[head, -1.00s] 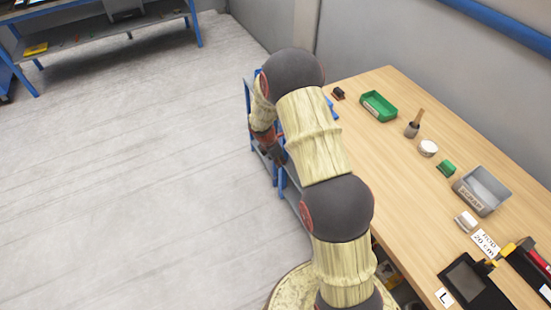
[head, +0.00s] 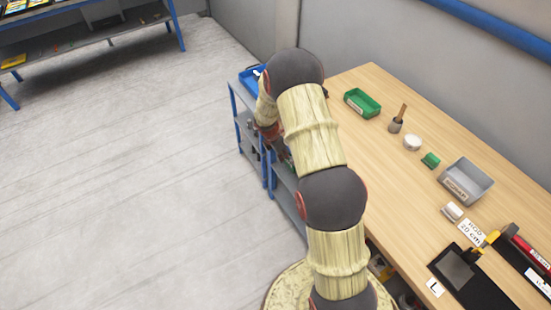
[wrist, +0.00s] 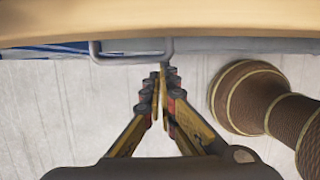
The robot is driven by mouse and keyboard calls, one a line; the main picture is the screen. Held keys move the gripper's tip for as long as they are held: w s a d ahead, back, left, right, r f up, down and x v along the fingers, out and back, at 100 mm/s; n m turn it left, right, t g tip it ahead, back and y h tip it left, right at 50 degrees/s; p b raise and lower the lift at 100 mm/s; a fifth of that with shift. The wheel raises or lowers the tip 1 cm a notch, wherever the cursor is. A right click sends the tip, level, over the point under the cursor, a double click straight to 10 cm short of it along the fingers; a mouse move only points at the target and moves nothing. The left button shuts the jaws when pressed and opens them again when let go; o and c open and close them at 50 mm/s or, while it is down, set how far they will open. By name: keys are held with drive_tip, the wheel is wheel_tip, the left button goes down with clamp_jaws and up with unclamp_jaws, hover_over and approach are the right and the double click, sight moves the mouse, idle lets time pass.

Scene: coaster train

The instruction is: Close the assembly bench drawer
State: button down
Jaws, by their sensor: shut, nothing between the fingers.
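The assembly bench (head: 400,190) has a light wooden top and fills the right of the head view. In the wrist view its tan edge (wrist: 160,22) crosses the top. Below that edge shows a grey bar handle (wrist: 132,58) on what looks like the drawer front; how far the drawer stands out cannot be told. My gripper (wrist: 163,72) is shut and empty, its fingertips at the right end of the handle. Whether they touch it is unclear. In the head view my arm hides the drawer and most of the gripper.
On the bench are a green bin (head: 362,103), a grey bin (head: 466,181), a brush-like tool (head: 397,122) and a black tray (head: 470,280). A blue-framed rack (head: 243,120) stands beyond my arm. The floor (head: 130,180) to the left is clear.

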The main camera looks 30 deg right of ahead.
drive_tip(key=shift+d, duration=0.3)
drive_tip(key=a+r+p, duration=0.2)
drive_tip(key=a+r, duration=0.4)
drive_tip(key=r, duration=0.4)
drive_tip(key=shift+a+r, duration=0.2)
drive_tip(key=shift+a, duration=0.2)
